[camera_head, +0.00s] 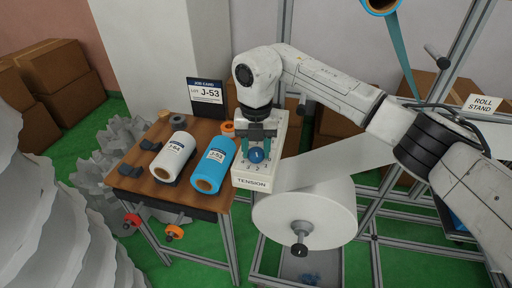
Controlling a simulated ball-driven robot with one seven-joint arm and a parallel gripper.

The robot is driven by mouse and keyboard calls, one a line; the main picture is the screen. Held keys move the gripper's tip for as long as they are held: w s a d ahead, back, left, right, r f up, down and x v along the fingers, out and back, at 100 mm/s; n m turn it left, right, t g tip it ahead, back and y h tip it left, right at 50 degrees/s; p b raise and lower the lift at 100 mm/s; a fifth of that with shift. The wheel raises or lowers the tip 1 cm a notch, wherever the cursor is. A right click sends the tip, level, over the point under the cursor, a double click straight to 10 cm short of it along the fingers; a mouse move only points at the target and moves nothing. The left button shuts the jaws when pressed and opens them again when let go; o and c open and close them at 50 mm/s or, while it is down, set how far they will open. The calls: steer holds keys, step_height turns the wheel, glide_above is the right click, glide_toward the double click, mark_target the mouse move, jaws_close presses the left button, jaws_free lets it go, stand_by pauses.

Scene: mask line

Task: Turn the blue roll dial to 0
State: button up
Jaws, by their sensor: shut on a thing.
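The blue dial (257,155) sits on the front of a white box labelled TENSION (251,183), with small numbers below the dial. Which number it points at is too small to tell. My gripper (257,150) reaches down from above, its teal fingers on both sides of the dial and shut on it. The fingers and wrist hide the dial's upper part and the numbers above it.
A wooden table (140,184) to the left holds a white roll (173,157) and a blue roll (213,165) beside the box. A large white roll (305,215) hangs on the stand at right. Cardboard boxes (45,92) stand at the back left.

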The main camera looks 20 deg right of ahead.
mark_target(256, 152)
steer(key=n, duration=0.3)
steer(key=shift+n, duration=0.3)
steer(key=n+b, duration=0.1)
steer(key=n, duration=0.3)
steer(key=shift+n, duration=0.3)
steer(key=n, duration=0.3)
steer(key=shift+w, duration=0.1)
steer(key=shift+n+b, duration=0.45)
steer(key=shift+n, duration=1.65)
steer(key=o, duration=1.1)
steer(key=shift+c, duration=0.2)
step_height(256, 152, up, 11)
steer(key=b, duration=0.1)
steer(key=shift+f, duration=0.15)
